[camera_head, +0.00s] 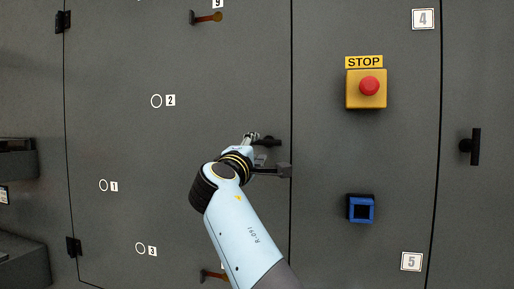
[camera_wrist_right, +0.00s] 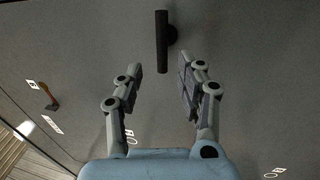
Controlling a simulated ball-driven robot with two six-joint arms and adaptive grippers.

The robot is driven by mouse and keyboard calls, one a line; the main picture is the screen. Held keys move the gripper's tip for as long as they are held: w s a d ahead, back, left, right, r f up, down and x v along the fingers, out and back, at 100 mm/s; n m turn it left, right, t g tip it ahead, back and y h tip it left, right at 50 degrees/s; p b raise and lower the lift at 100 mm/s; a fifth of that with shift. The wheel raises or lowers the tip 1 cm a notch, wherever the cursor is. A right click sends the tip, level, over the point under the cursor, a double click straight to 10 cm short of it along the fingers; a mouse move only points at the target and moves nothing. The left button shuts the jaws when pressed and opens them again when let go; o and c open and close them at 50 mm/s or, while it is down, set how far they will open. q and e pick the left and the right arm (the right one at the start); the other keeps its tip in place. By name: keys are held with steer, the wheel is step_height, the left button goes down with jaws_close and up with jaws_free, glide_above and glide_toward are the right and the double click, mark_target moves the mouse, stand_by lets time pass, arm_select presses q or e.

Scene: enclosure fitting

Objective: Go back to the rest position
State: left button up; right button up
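My right arm reaches up from the bottom of the head view, and its gripper (camera_head: 251,138) is in front of the grey cabinet door, beside a black handle (camera_head: 268,142). In the right wrist view the two fingers of the right gripper (camera_wrist_right: 160,80) stand apart with nothing between them. The black handle (camera_wrist_right: 162,42) shows there just beyond the fingertips, not gripped. The exact gap to the handle cannot be told. My left gripper is in neither view.
The grey enclosure has a red stop button (camera_head: 369,86) on a yellow box, a blue square frame (camera_head: 361,209), and another black handle (camera_head: 475,147) at right. Orange-and-black latches (camera_head: 207,17) sit on the door. Dark boxes (camera_head: 18,160) jut out at far left.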

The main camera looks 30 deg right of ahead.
stand_by(0.4)
steer(key=s+f+n+g+y+b, duration=0.1)
steer(key=s+f+y+b, duration=0.15)
steer(key=f, duration=1.15)
steer(key=s+f+n+g+y+b, duration=0.1)
steer(key=s+f+n+y, duration=0.15)
steer(key=f, duration=1.15)
steer(key=s+f+n+g+y+b, duration=0.1)
steer(key=s+f, duration=0.3)
steer(key=f, duration=1)
steer(key=s+a+f+m+g+y+b, duration=0.1)
steer(key=s+f+g+y, duration=0.1)
steer(key=s+f, duration=0.75)
steer(key=s+f+g+y+b, duration=0.1)
steer(key=s+f+g+y, duration=0.1)
steer(key=s+f, duration=0.8)
steer(key=s+a+f+m+g+y, duration=0.1)
steer(key=s+f+m+g, duration=0.1)
steer(key=s+f+m, duration=0.2)
steer(key=s+a+f+m+g+y+b, duration=0.1)
steer(key=s+f+m+y, duration=0.1)
steer(key=s+f, duration=0.8)
steer(key=s+a+f+m+g+y+b, duration=0.1)
steer(key=s+f+m, duration=0.4)
steer(key=s, duration=1.2)
step_height(320, 180, down, 3)
steer(key=shift+s+a+r+m+g+y, duration=0.1)
steer(key=shift+s+a+m+g+y, duration=0.25)
steer(key=shift+g, duration=0.45)
